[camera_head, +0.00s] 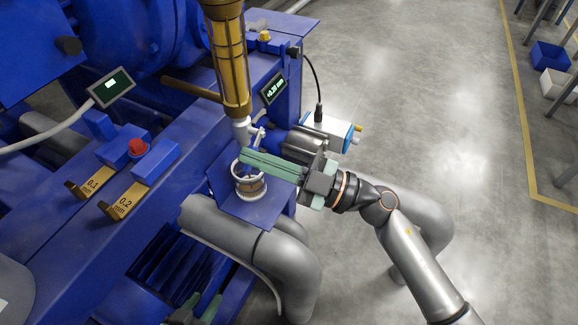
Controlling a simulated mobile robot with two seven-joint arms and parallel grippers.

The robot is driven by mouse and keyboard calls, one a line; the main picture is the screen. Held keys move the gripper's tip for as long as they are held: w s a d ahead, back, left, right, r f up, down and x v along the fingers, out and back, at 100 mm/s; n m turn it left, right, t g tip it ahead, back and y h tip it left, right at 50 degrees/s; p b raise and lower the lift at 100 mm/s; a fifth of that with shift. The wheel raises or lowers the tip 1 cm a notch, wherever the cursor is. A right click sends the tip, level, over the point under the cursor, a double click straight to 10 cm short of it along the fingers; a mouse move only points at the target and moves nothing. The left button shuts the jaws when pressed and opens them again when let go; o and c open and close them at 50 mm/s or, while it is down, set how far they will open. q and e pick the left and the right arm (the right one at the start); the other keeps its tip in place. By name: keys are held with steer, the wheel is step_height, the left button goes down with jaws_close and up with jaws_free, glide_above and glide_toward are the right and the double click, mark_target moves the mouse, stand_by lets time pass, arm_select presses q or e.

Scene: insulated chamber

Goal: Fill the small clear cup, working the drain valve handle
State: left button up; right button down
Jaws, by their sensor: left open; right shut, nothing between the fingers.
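The small clear cup (249,189) stands upright on a blue shelf (268,209), below the drain outlet. Its lower part looks amber; the level is hard to read. The drain valve (242,130) is a pale fitting under an amber sight glass (230,62). Its small light handle (258,137) sticks out to the right. My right gripper (243,157) is shut and empty, its green fingers passing over the cup's rim just below the handle; contact cannot be told. My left gripper (197,306) is open at the bottom edge, below the shelf, mostly cut off.
A small display (272,88) stands right of the sight glass. Gauges marked 0.1 and 0.2 (122,201) and a red button (138,147) are on the blue machine at left. Thick grey pipes (285,262) curve below the shelf.

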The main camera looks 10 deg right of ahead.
steer(key=f, duration=0.1)
steer(key=w+f+b, duration=0.2)
steer(key=shift+w+d, duration=0.15)
steer(key=shift+d, duration=0.1)
steer(key=shift+f+n, duration=0.15)
steer(key=shift+n, duration=0.25)
steer(key=shift+w+f+n, duration=0.1)
steer(key=shift+f+n, duration=0.05)
steer(key=shift+n, duration=0.35)
